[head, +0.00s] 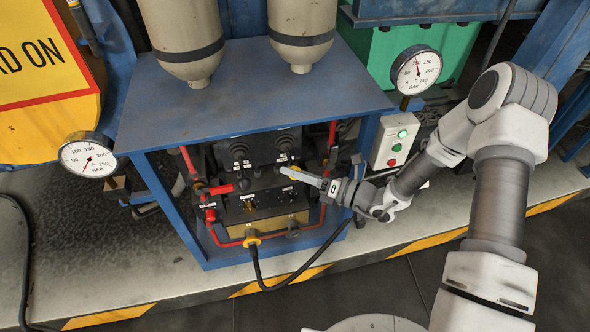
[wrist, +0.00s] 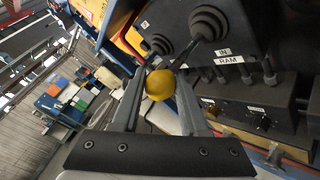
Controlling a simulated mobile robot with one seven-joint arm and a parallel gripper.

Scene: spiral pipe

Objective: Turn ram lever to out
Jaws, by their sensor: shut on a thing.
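The ram lever (wrist: 195,53) comes out of a black rubber boot beside the IN and RAM labels (wrist: 228,59) in the wrist view. Its yellow knob (wrist: 160,85) sits between the two fingers of my gripper (wrist: 160,73), which is shut on it. In the head view my gripper (head: 296,172) reaches in from the right to the front of the dark valve panel (head: 262,149). The lever there is small and partly hidden by the fingers. No OUT label can be read in either view.
A second black boot (wrist: 158,43) stands to the left in the wrist view. The blue frame (head: 150,190) and red pipes (head: 331,135) surround the panel. A button box (head: 395,140) and a pressure gauge (head: 416,70) stand to the right, near my arm. A black hose hangs in front.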

